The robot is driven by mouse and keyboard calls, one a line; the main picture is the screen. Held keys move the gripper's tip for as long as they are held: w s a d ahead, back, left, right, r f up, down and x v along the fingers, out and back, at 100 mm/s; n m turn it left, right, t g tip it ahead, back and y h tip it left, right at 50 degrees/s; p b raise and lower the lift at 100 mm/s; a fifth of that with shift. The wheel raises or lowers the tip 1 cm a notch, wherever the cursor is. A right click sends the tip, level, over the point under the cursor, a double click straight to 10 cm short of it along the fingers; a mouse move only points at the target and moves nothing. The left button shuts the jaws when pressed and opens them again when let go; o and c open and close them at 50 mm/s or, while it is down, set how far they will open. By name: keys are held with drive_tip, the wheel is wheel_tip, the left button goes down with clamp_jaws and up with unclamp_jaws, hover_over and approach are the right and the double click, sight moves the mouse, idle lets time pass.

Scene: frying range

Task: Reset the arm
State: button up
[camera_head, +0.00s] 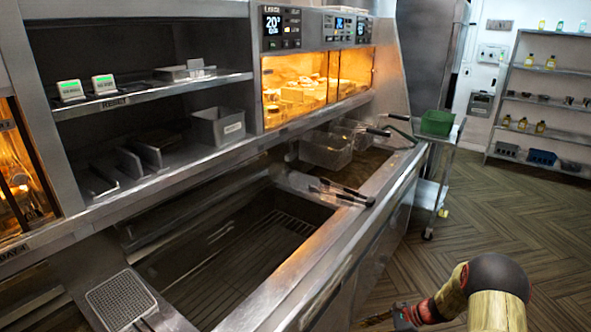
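My arm shows at the bottom right, bent over the floor beside the fryer front, with a dark rounded joint and tan and red links. Its far end, with what looks like my gripper (380,319), points left, low at the bottom edge of the picture. It is small and partly cut off, so I cannot tell whether its fingers are open or shut. I see no object clearly held in it.
The steel fryer counter (330,255) runs along the left, with a sunken vat and a mesh basket (120,300). Wire baskets (326,149) sit farther back. A trolley (430,193) carries a green bin (437,122). Wooden floor (500,215) is open on the right, before a wall shelf (540,97).

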drive_tip(key=s+a+r+n+t+h, duration=0.1)
drive_tip(key=s+a+r+n+h, duration=0.1)
drive_tip(key=s+r+n, duration=0.4)
drive_tip(key=s+a+r+n+t+h, duration=0.1)
drive_tip(key=s+r+n+h, duration=0.3)
drive_tip(key=s+r, duration=1.3)
drive_tip(key=s+a+r+n+t+h, duration=0.1)
drive_tip(key=s+a+r+n+h, duration=0.2)
drive_tip(key=s+r+n, duration=0.5)
drive_tip(key=s+r, duration=0.3)
drive_tip(key=r, duration=0.6)
drive_tip(key=shift+s+h, duration=0.15)
drive_tip(key=shift+h, duration=0.25)
